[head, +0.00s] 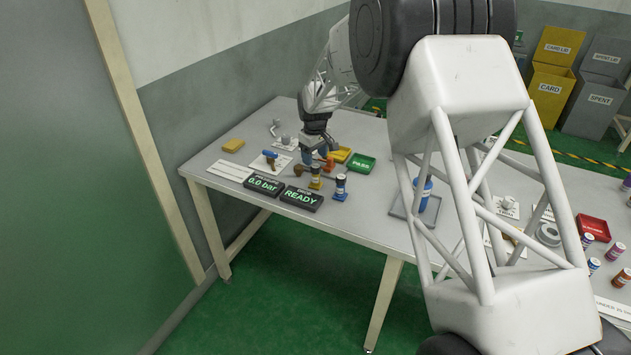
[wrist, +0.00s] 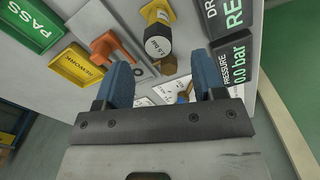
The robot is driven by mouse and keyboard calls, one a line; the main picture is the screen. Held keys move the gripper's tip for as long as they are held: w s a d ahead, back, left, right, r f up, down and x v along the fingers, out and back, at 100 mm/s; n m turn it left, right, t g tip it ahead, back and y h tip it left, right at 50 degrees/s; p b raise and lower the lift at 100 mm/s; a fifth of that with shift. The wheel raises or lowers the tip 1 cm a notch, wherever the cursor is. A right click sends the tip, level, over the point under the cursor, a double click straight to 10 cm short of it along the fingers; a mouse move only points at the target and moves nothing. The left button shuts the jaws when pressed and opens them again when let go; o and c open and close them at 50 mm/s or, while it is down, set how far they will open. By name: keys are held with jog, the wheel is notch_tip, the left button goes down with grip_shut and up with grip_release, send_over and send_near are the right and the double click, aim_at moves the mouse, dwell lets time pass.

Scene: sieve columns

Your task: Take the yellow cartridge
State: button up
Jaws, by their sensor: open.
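The yellow cartridge (head: 316,179) stands on the table just behind the dark display boxes, to the left of a blue-and-white cartridge (head: 341,187). My gripper (head: 309,160) hangs over the table, a little behind and above the yellow cartridge. In the wrist view its two blue fingers (wrist: 163,78) are apart, with nothing held between them. The cartridge lies beyond the fingers, not between them.
An orange-handled valve (wrist: 105,46) and a brown knob (wrist: 168,65) lie close to the fingers. A blue-handled valve (head: 270,156), the pressure display (head: 263,185), the ready display (head: 301,198) and the green PASS tray (head: 361,163) stand around.

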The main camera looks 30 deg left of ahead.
aim_at(315, 166)
jog(key=shift+f, duration=1.15)
jog(key=shift+f, duration=0.1)
jog(key=shift+w+f, duration=0.1)
jog(key=shift+f, duration=2.45)
jog(key=c, duration=1)
jog(key=shift+c, duration=0.2)
jog(key=shift+r, duration=0.2)
